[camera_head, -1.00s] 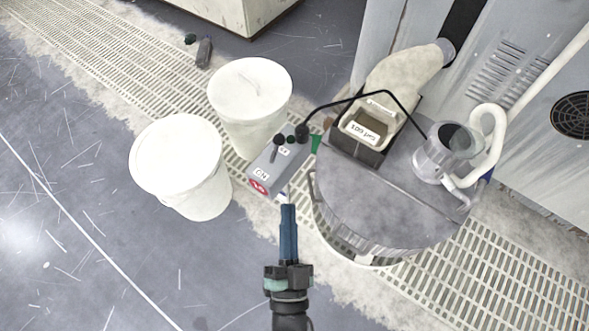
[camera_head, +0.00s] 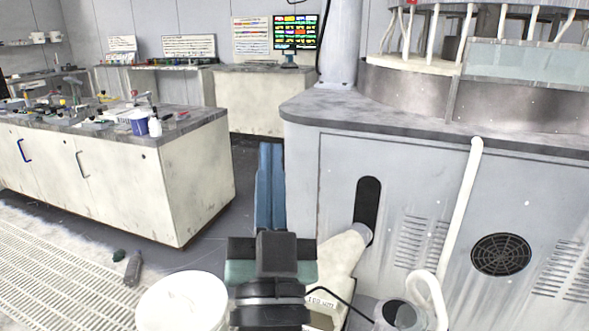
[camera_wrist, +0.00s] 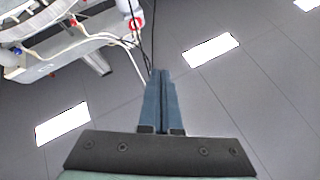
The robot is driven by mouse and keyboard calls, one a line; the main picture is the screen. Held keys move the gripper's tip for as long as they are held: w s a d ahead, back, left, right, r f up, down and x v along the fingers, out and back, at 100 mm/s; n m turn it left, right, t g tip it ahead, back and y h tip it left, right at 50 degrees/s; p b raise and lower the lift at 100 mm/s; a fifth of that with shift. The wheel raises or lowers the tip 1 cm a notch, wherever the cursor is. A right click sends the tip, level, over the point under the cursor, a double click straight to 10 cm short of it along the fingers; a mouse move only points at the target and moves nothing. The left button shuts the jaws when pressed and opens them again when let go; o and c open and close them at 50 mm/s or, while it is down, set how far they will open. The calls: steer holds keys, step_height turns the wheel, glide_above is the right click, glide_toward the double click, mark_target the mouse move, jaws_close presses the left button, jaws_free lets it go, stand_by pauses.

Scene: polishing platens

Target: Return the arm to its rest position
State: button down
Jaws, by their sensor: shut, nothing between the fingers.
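My gripper (camera_head: 270,150) stands upright in the head view, its blue fingers pointing up. The fingers are pressed together with nothing between them. It is in front of the gap between the workbench and the grey machine, and touches nothing that I can see. In the wrist view the shut fingers (camera_wrist: 161,75) point up towards the ceiling. My gripper's body hides part of the floor and part of the beige hose behind it.
The grey polishing machine (camera_head: 400,180) fills the right side. A cluttered workbench (camera_head: 205,165) stands at left. Ceiling lights (camera_wrist: 210,50) show in the wrist view.

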steer(key=s+d+r+n+t+h+p, duration=0.1)
steer(key=s+r, duration=0.4)
steer(key=r, duration=0.5)
steer(key=s+d+r+n+t+p, duration=0.1)
steer(key=s+d+r, duration=0.1)
steer(key=s+r, duration=0.55)
step_height(320, 180, up, 29)
steer(key=w+p, duration=0.2)
steer(key=p, duration=2.5)
steer(key=shift+a, duration=0.25)
steer(key=shift+f, duration=0.1)
